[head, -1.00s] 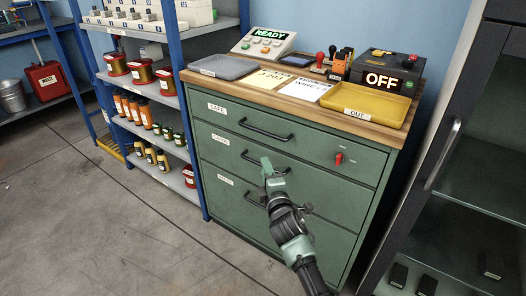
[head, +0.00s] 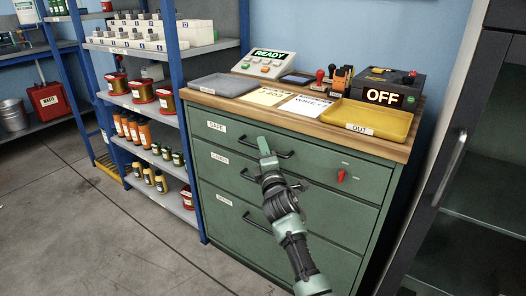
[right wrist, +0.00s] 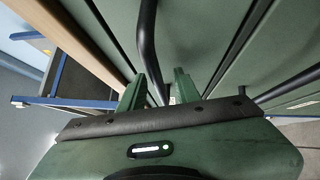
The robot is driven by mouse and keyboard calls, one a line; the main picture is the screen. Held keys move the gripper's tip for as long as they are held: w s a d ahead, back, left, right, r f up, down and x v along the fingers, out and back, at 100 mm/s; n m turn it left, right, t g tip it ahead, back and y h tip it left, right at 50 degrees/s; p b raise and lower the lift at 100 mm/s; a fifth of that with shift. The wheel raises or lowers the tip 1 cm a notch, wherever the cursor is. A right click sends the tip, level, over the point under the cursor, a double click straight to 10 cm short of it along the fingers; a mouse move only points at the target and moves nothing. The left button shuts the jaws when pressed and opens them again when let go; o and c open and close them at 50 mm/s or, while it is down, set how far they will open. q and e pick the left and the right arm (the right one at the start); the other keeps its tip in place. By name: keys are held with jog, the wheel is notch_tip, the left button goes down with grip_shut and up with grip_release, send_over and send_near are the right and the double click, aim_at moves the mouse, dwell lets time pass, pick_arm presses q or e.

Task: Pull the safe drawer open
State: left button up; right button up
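The green cabinet's top drawer, labelled SAFE (head: 216,127), sits flush and shut in the head view. Its dark bar handle (head: 284,154) runs across the middle of the front. My right gripper (head: 264,146) is at this handle, its fingers overlapping the bar's middle. In the right wrist view, the two green fingers (right wrist: 168,85) are apart. The dark handle bar (right wrist: 147,35) comes down close to the left finger and partly behind it; I cannot tell whether it touches. My left gripper is not in view.
Two lower drawers have similar handles. A blue-post shelf stands left, a dark glass-front cabinet right.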

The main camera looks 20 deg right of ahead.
grip_shut()
jog(key=shift+f, duration=0.1)
dwell(1.2)
